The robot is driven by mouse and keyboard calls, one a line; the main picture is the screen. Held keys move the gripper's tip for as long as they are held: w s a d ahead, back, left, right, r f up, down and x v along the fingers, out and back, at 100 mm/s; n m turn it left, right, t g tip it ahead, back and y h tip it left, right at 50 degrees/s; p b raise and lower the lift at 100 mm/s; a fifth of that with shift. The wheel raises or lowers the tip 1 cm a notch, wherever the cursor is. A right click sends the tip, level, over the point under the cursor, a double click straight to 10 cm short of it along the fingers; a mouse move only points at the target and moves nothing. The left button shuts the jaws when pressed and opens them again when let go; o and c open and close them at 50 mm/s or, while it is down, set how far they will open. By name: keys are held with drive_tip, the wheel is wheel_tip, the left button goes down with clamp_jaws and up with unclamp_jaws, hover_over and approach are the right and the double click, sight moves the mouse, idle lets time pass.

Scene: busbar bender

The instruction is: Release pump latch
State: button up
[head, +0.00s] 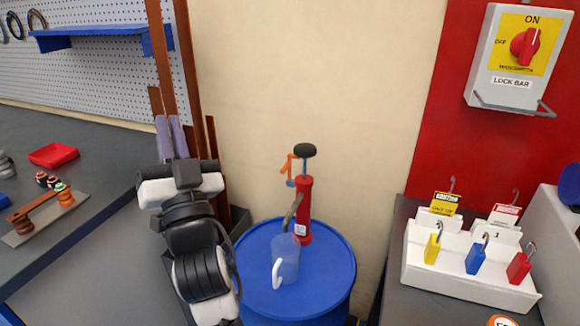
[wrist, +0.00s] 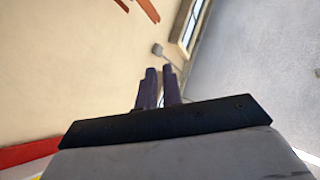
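A red hand pump (head: 305,211) stands upright on a blue drum (head: 335,262), right of my arm in the head view. A black knob (head: 305,150) tops it. An orange piece (head: 288,163), which looks like the latch, sits at the upper left of the pump, beside a thin blue part. A grey spout points down toward a clear jug (head: 286,258) on the drum. My gripper (head: 171,118) points up, left of the pump and well apart from it. Its two fingers also show in the wrist view (wrist: 159,70), with a narrow gap and nothing between them.
Brown upright bars (head: 163,60) stand close behind my gripper. A dark workbench (head: 60,170) is at left, with a blue shelf (head: 95,31) above. At right are a white tray (head: 465,287) with coloured padlocks and a switch box (head: 515,60).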

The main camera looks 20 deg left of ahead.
drive_tip(key=w+d+f+m+h, duration=0.2)
drive_tip(key=w+f+m+h, duration=0.1)
drive_tip(key=w, duration=0.1)
drive_tip(key=w+d+f+m+h, duration=0.1)
drive_tip(key=w+f+m+h, duration=0.2)
drive_tip(key=w+f+h, duration=0.1)
drive_tip(key=w+d+f+m+h+p, duration=0.1)
drive_tip(key=w+d+f+m+h, duration=0.1)
drive_tip(key=w+f+m+h, duration=0.1)
drive_tip(key=shift+w+d+f+h, duration=0.15)
drive_tip(key=shift+w+d+h, duration=0.15)
drive_tip(key=shift+w, duration=0.1)
clamp_jaws()
drive_tip(key=m+g+h, duration=0.3)
drive_tip(key=m+h, duration=0.2)
approach(288, 169)
drive_tip(key=s+d+r, duration=0.1)
drive_tip(key=s+d, duration=0.1)
drive_tip(key=s, duration=0.1)
drive_tip(key=shift+a+r, duration=0.1)
drive_tip(key=shift+r, duration=0.05)
drive_tip(key=shift+w, duration=0.1)
drive_tip(key=p+x, duration=0.2)
drive_tip(key=x, duration=0.8)
drive_tip(key=shift+a+r+p, duration=0.1)
drive_tip(key=shift+r+p, duration=0.1)
drive_tip(key=shift+p, duration=0.15)
drive_tip(key=shift+a+r+n+p, duration=0.15)
drive_tip(key=shift+a+n+p, duration=0.15)
drive_tip(key=shift+n, duration=0.3)
